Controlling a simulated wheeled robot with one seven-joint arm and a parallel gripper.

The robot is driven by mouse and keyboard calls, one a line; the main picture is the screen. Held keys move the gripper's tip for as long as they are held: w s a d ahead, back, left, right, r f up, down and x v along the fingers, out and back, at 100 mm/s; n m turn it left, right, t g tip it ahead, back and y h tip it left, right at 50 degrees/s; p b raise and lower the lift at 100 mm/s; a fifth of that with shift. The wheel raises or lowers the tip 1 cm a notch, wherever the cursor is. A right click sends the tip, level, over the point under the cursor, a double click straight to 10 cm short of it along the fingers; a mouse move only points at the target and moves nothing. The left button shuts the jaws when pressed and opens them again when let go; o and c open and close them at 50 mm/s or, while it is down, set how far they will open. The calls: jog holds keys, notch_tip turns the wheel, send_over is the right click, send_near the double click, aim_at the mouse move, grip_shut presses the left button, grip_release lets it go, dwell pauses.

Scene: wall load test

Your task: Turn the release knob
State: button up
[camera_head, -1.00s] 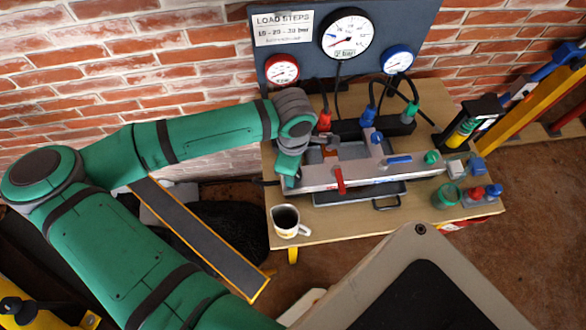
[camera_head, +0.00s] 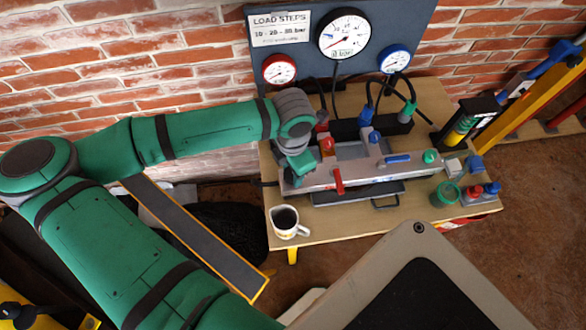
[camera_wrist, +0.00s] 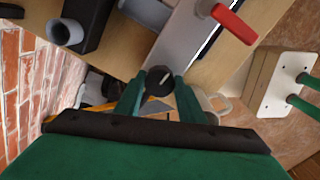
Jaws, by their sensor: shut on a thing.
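The release knob (camera_wrist: 158,74) is a black round knob with a pale pointer mark, at the end of the grey metal pump block (camera_wrist: 188,42). In the wrist view my gripper (camera_wrist: 159,88) has its two green fingers closed on either side of the knob. In the head view my gripper (camera_head: 292,178) is at the left end of the block (camera_head: 320,179), and my wrist hides the knob there. A red lever (camera_wrist: 234,22) stands on the block beside the knob; it also shows in the head view (camera_head: 338,181).
A dark panel with a large white gauge (camera_head: 343,35), a red gauge (camera_head: 280,70) and a blue gauge (camera_head: 395,59) stands behind the wooden bench (camera_head: 350,233). A mug (camera_head: 286,222) stands at the bench's front left. Hoses run behind the block.

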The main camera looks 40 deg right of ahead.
jog(key=shift+s+a+n, duration=0.1)
jog(key=shift+n, duration=0.5)
jog(key=o, duration=1)
jog(key=shift+o, duration=0.2)
jog(key=shift+r, duration=0.1)
jog(key=shift+r, duration=0.3)
notch_tip(320, 180, up, 10)
